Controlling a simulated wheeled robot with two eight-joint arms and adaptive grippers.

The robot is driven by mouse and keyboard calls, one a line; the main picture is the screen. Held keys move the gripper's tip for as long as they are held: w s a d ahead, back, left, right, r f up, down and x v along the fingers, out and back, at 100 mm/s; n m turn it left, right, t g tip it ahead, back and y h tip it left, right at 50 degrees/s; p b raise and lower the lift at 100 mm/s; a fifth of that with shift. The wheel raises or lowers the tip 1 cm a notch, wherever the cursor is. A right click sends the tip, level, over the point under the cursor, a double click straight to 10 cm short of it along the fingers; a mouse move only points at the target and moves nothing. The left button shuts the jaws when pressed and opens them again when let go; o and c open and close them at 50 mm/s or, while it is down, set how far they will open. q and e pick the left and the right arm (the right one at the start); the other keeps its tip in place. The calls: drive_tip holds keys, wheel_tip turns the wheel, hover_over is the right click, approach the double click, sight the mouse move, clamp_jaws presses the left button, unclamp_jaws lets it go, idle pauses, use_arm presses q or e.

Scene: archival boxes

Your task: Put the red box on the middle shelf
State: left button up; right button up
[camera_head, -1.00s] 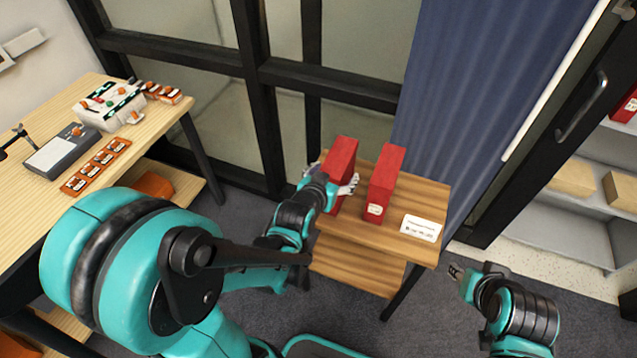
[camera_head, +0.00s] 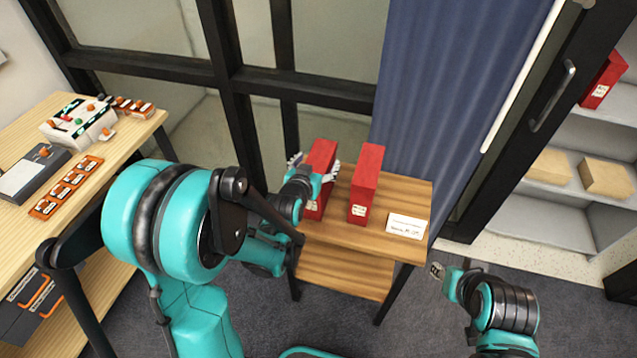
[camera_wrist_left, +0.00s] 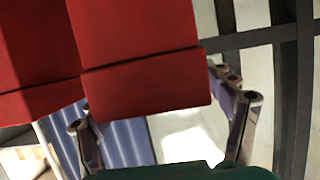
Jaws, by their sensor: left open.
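Two red boxes stand upright on a small wooden table (camera_head: 335,232), the left red box (camera_head: 321,160) and the right red box (camera_head: 365,184). My left gripper (camera_head: 314,168) is open at the left box, its fingers on either side of it. In the left wrist view the near red box (camera_wrist_left: 145,60) is in front of the spread fingers (camera_wrist_left: 165,125), and the other red box (camera_wrist_left: 35,50) is at left. Contact cannot be told. My right gripper (camera_head: 440,271) is right of the table, apart from the boxes. A grey shelf unit (camera_head: 575,192) at right holds tan boxes.
Another red box (camera_head: 603,80) stands on a higher shelf, above the tan boxes (camera_head: 550,166). A white label card (camera_head: 406,226) lies on the table's right front. A blue curtain (camera_head: 440,100) and dark door frame stand behind. A workbench (camera_head: 105,165) is at left.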

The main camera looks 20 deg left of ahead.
use_arm(q)
drive_tip(key=shift+w+f, duration=0.3)
drive_tip(key=shift+w, duration=0.35)
drive_tip(key=shift+r, duration=0.1)
clamp_jaws()
drive_tip(key=shift+r, duration=0.1)
